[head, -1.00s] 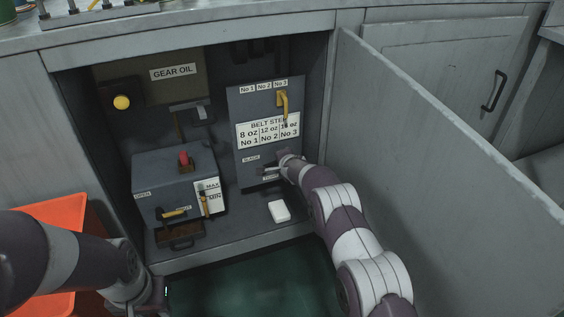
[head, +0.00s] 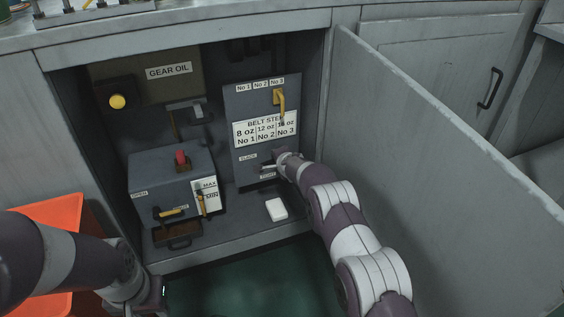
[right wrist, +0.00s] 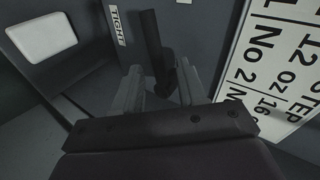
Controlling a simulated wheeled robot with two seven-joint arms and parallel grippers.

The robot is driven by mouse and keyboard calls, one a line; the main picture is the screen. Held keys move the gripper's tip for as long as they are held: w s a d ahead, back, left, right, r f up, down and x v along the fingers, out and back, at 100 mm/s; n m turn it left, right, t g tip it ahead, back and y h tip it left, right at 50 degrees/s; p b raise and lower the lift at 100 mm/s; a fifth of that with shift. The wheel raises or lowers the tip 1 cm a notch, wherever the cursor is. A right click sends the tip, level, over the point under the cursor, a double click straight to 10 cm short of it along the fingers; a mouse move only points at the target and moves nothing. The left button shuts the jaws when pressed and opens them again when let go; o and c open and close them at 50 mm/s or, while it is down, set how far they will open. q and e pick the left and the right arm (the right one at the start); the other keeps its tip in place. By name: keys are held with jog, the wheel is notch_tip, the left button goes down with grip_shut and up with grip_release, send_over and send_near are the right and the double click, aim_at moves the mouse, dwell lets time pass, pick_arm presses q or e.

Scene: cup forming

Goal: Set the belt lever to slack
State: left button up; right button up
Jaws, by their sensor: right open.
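The belt panel (head: 240,110) stands at the back right of the open cabinet. Small SLACK (head: 248,157) and TIGHT labels sit on its lower part; the TIGHT label (right wrist: 116,22) is clear in the right wrist view. There a dark lever (right wrist: 152,45) stands between the two fingers of my right gripper (right wrist: 160,88). The fingers are apart, and I cannot tell if either touches it. In the head view my right gripper (head: 268,167) is at the panel's lower front and partly hides the lever. My left gripper (head: 160,295) is at the bottom edge, its fingers unclear.
A yellow handle (head: 281,98) is higher on the belt panel. A grey box (head: 165,170) with a red knob stands to its left. A white block (head: 276,209) lies on the cabinet floor. The open door (head: 440,160) flanks my right arm.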

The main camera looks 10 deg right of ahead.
jog(key=a+v, duration=0.1)
jog(key=v, duration=1.1)
jog(key=shift+s+d+r, duration=0.15)
jog(key=shift+s+d, duration=0.05)
jog(key=shift+d, duration=0.3)
